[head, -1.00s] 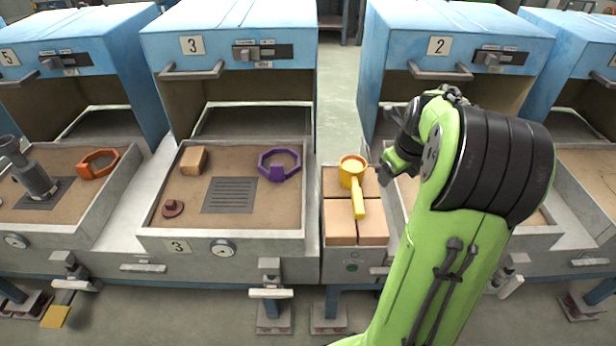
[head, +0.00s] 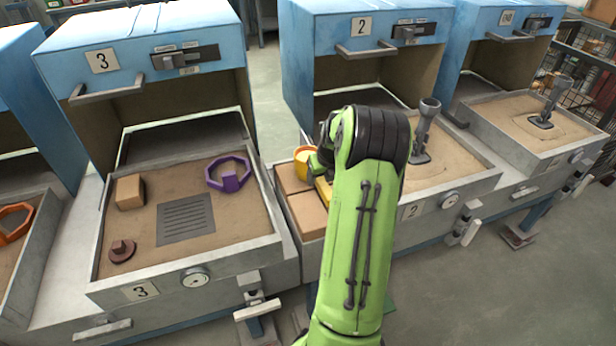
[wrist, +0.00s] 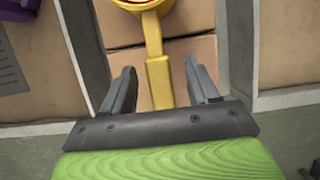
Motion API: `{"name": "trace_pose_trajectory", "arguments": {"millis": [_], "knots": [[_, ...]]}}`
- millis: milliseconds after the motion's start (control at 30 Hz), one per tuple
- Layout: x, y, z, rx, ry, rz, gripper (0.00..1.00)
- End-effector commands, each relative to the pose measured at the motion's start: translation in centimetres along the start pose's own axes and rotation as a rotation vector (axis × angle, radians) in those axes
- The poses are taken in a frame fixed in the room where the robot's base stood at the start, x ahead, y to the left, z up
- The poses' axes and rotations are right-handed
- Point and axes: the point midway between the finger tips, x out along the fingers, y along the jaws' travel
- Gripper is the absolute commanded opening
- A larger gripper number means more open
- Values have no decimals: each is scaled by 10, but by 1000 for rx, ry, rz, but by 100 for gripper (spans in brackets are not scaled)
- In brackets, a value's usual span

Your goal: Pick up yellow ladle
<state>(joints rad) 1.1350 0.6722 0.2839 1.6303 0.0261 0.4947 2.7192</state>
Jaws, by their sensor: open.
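The yellow ladle (head: 303,158) lies on tan blocks in the narrow bay between stations 3 and 2. In the head view my green arm hides most of it; part of its cup and a bit of handle show. In the wrist view its handle (wrist: 158,82) runs down from the cup at the top edge, which is cut off by the frame. My gripper (wrist: 162,78) is open, with one finger on each side of the handle and a gap on both sides. I cannot tell how far above the handle the fingers are.
The tan blocks (head: 309,216) sit below the ladle. Left is the station 3 tray (head: 105,232) with a purple ring (head: 229,175), a tan block (head: 130,191) and a brown piece (head: 122,250). Right is the station 2 tray (head: 478,176) with a grey funnel-topped piece (head: 423,130).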

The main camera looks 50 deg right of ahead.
Motion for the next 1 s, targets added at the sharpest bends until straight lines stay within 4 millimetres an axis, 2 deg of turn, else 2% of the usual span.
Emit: {"name": "trace_pose_trajectory", "arguments": {"millis": [167,333,567,933,1000], "knots": [[21,2,0,-2,0,1,60],[53,2,0,-1,2,0,60],[53,2,2,-1,-1,-1,58],[53,2,2,-1,0,0,1],[53,2,2,-2,-3,-1,0]]}}
